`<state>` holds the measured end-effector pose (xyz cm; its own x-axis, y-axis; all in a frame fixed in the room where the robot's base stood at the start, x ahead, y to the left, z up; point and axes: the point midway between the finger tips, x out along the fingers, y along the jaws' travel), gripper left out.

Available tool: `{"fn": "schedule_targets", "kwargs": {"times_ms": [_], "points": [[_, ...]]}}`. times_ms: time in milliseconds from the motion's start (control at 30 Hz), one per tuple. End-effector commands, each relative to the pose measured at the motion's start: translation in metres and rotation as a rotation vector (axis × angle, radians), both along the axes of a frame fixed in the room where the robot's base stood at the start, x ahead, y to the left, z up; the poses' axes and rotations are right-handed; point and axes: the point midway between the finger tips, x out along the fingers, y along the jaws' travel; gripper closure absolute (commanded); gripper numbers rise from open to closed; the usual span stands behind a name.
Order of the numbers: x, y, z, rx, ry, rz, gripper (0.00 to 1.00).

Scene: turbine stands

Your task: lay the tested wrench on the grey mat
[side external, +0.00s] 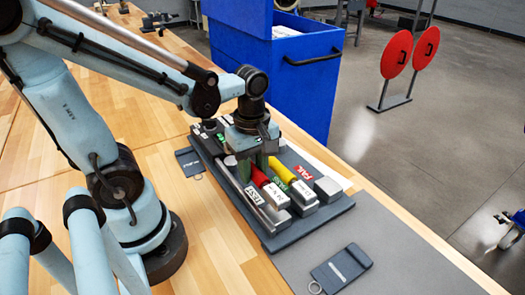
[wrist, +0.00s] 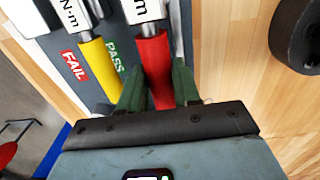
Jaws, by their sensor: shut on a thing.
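My gripper (wrist: 156,88) is shut on the red handle of a wrench (wrist: 153,62), with a green finger on each side of it. In the side external view my gripper (side external: 261,160) points down over the dark tray (side external: 312,216), and the red handle (side external: 258,177) shows just below it. The grey mat (side external: 400,262) lies on the bench at the lower right.
Green PASS and red FAIL (side external: 307,173) labels are on the tray. A dark tag with a ring (side external: 341,268) lies on the mat; another (side external: 189,161) lies left of the tray. A blue cabinet (side external: 290,80) stands behind the bench. The mat's right part is bare.

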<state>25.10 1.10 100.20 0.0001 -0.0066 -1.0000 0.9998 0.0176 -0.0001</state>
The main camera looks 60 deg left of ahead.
Motion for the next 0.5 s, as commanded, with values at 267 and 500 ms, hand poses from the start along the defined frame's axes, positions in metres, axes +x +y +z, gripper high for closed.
{"fn": "schedule_targets", "kwargs": {"times_ms": [267, 500], "points": [[0.000, 0.000, 0.001, 0.000, 0.000, 0.000, 1.00], [0.000, 0.000, 0.021, 0.000, 0.000, 0.000, 1.00]]}}
